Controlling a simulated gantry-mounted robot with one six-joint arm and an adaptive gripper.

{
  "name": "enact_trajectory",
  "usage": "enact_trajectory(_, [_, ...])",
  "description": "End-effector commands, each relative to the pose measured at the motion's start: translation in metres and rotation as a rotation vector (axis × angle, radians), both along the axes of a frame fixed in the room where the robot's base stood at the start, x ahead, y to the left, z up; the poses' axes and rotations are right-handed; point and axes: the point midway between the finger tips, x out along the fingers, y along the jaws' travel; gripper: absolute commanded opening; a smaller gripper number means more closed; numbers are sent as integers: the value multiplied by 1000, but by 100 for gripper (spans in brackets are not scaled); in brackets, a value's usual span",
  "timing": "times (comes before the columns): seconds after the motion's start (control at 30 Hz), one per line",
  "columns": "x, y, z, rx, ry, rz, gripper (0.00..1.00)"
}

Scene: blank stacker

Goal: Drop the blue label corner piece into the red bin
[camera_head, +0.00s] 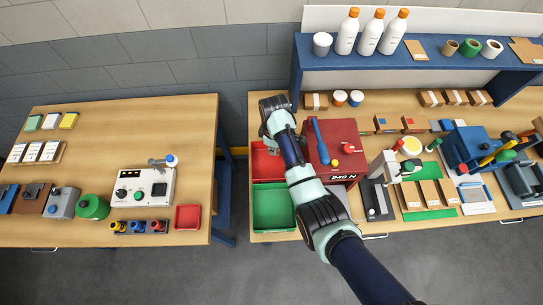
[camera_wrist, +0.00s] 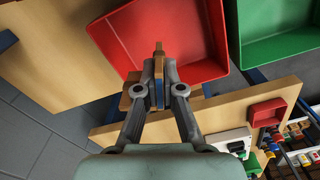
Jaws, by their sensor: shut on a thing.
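My gripper (camera_wrist: 158,88) is shut on a small brown corner piece with a blue face (camera_wrist: 159,64), held between the fingertips in the wrist view. More brown shows beside the left finger. The red bin (camera_wrist: 112,42) is behind the piece in that view, and the piece overlaps its inside. In the head view my gripper (camera_head: 268,132) is at the back edge of the red bin (camera_head: 262,166). The held piece cannot be made out there. Whether it is fully inside the bin's outline, and its height above it, I cannot tell.
A green bin (camera_head: 272,208) stands in front of the red bin. A red press-like box (camera_head: 335,140) stands right beside my arm. A gap separates this table from the left table (camera_head: 100,160), which holds a control box (camera_head: 142,187) and a small red tray (camera_head: 187,218).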

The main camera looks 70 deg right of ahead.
Motion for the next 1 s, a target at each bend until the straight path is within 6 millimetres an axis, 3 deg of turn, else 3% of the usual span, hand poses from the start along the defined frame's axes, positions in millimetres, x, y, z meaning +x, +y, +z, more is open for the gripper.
enact_trajectory(0.03, [0, 0, 0, 0, 0, 0, 11])
enact_trajectory(0.2, [0, 0, 0, 0, 0, 0, 35])
enact_trajectory(0.5, [0, 0, 4, -1, -1, 0, 35])
enact_trajectory(0.8, [1, -1, 58, -3, -2, 0, 35])
enact_trajectory(1.0, [0, 0, 75, 0, 0, 0, 35])
